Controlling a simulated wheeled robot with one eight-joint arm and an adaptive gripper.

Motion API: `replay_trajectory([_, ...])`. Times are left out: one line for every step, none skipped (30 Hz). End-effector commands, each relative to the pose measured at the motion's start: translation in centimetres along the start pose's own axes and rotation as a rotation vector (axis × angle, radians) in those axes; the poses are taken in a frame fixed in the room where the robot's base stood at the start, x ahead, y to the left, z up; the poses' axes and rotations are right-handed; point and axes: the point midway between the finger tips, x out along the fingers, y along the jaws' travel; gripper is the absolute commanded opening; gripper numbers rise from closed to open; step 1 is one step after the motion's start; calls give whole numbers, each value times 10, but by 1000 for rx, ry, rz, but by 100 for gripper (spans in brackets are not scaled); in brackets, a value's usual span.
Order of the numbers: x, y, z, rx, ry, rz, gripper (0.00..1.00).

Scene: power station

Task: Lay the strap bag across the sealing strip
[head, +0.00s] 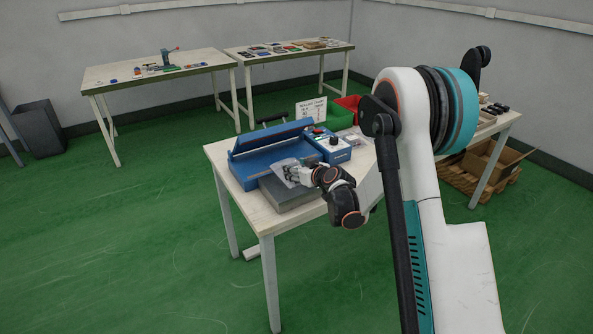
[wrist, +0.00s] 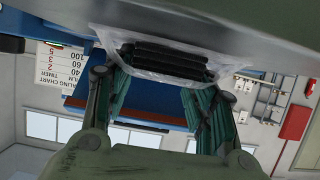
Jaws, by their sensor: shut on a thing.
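The strap bag (wrist: 160,60) is a clear bag with black straps inside; in the wrist view it sits between my gripper's fingers. In the head view the bag (head: 284,167) shows as a pale patch at my gripper (head: 293,173). My gripper is shut on it, above the grey block (head: 294,197) in front of the blue sealer (head: 237,168). The sealer's long lid (head: 270,137) looks raised. The sealing strip cannot be made out clearly. The sealer also shows blue behind the bag in the wrist view (wrist: 140,101).
The sealer's control box (head: 333,149) stands at its right. Two other tables stand at the back.

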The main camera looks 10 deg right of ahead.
Motion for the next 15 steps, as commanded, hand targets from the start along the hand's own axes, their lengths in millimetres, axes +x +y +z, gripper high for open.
replay_trajectory([0, 0, 0, 0, 0, 0, 27])
replay_trajectory([0, 0, 1, 0, 0, 0, 27])
replay_trajectory([1, 0, 2, 0, 0, 0, 27])
replay_trajectory([1, 0, 2, 0, 0, 0, 27])
replay_trajectory([1, 0, 2, 0, 0, 0, 55])
replay_trajectory([1, 0, 2, 0, 0, 0, 64])
replay_trajectory([1, 0, 2, 0, 0, 0, 71])
replay_trajectory([1, 0, 2, 0, 0, 0, 71])
replay_trajectory([1, 0, 2, 0, 0, 0, 71])
replay_trajectory([1, 0, 2, 0, 0, 0, 71])
replay_trajectory([1, 0, 2, 0, 0, 0, 71])
replay_trajectory([1, 0, 2, 0, 0, 0, 71])
replay_trajectory([1, 0, 2, 0, 0, 0, 71])
replay_trajectory([1, 0, 2, 0, 0, 0, 71])
replay_trajectory([1, 0, 2, 0, 0, 0, 71])
